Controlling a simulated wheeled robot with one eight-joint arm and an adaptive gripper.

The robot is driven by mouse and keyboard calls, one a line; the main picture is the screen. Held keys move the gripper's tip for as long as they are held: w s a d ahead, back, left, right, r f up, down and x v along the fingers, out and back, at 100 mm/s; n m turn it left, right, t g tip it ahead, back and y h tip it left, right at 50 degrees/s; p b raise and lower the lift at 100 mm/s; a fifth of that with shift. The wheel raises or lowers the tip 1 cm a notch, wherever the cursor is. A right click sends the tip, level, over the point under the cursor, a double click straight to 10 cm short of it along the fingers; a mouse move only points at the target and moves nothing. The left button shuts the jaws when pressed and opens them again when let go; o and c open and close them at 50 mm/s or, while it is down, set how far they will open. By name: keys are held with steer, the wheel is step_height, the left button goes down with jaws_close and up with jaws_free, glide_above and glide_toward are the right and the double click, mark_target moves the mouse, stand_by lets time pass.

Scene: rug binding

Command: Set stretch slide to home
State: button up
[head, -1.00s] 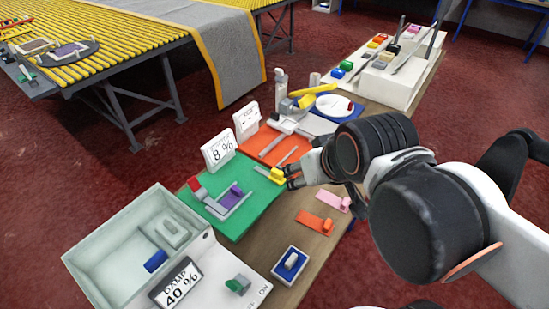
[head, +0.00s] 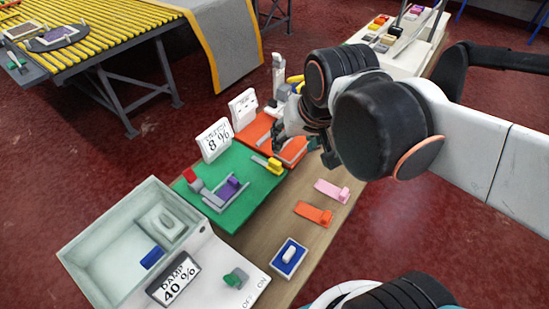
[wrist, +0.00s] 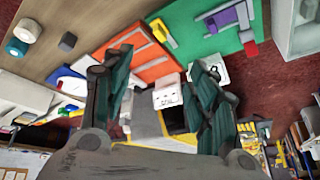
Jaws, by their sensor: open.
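A green board (head: 248,200) carries a purple block (head: 228,188) in a grey channel, with a red block at the channel's far left end. A yellow handle (head: 274,166) sits on a short grey bar at the board's right edge. A sign reading 8 % (head: 215,140) stands behind the board. No label I can read tells which part is the stretch slide. My gripper (head: 281,136) is above the orange board (head: 255,131), beyond the yellow handle and apart from it. In the wrist view my gripper (wrist: 162,80) is open and empty, and the yellow handle (wrist: 162,33) lies outside its fingers.
A second white sign (head: 242,108) stands behind the orange board. A grey box with a DAMP 40 % sign (head: 174,279) is at the front left. Pink (head: 332,191) and orange (head: 313,213) levers and a blue-based switch (head: 289,257) sit on the wooden table.

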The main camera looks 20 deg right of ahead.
steer(key=w+f+m+g+p, duration=0.1)
steer(key=w+f+m+g, duration=0.2)
steer(key=w, duration=0.4)
steer(key=m+g+p, duration=0.1)
steer(key=m+g, duration=0.1)
steer(key=m, duration=0.3)
glide_above(274, 161)
step_height(274, 161, down, 4)
steer(key=shift+m, duration=0.3)
step_height(274, 161, down, 14)
steer(key=b, duration=0.4)
steer(key=shift+d+r+b, duration=0.1)
steer(key=shift+r+b, duration=0.1)
steer(key=shift+b, duration=0.15)
